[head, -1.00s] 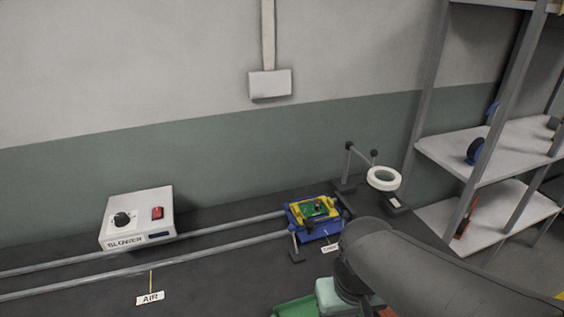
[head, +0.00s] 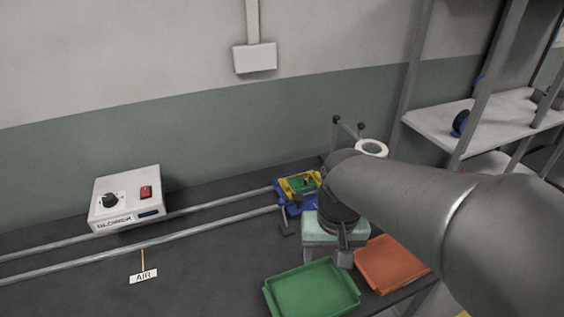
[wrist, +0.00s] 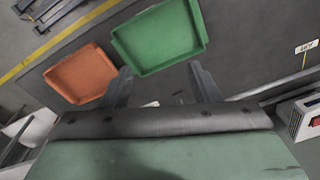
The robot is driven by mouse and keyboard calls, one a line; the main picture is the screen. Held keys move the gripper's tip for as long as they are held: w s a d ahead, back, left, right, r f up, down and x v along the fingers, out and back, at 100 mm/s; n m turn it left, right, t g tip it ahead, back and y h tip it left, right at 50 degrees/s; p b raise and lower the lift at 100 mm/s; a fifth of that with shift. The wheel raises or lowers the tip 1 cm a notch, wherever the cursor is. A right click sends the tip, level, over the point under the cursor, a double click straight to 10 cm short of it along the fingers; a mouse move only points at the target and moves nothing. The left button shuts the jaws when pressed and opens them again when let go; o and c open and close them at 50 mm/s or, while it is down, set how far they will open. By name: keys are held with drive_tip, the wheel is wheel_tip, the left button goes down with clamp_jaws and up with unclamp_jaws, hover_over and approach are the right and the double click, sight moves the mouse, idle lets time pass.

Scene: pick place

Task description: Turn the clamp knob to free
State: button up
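The blue and yellow fixture (head: 297,184) holds a green board and sits on the rail ends at the back of the bench. My arm covers its right side, and I cannot make out a clamp knob on it. My gripper (wrist: 159,68) shows two grey fingers spread apart with nothing between them in the wrist view. It points down at the bench, above the trays' side and nearer the front than the fixture.
A green tray (head: 312,291) and an orange tray (head: 392,266) lie at the front right. A white blower box (head: 127,199) with a black knob and red switch stands left. Two rails (head: 180,237) cross the bench. A ring magnifier (head: 371,148) and shelf (head: 470,122) are behind my arm.

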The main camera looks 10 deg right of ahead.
drive_tip(key=w+d+r+m, duration=0.1)
drive_tip(key=w+r+m, duration=0.15)
drive_tip(key=w, duration=0.95)
drive_tip(key=m+b, duration=0.2)
drive_tip(key=m, duration=0.8)
hover_over(299, 197)
wheel_tip(299, 197, down, 7)
drive_tip(key=shift+n, duration=0.25)
wheel_tip(299, 197, down, 16)
drive_tip(key=shift+f+p, duration=0.25)
drive_tip(key=shift+p, duration=0.75)
drive_tip(key=c, duration=1)
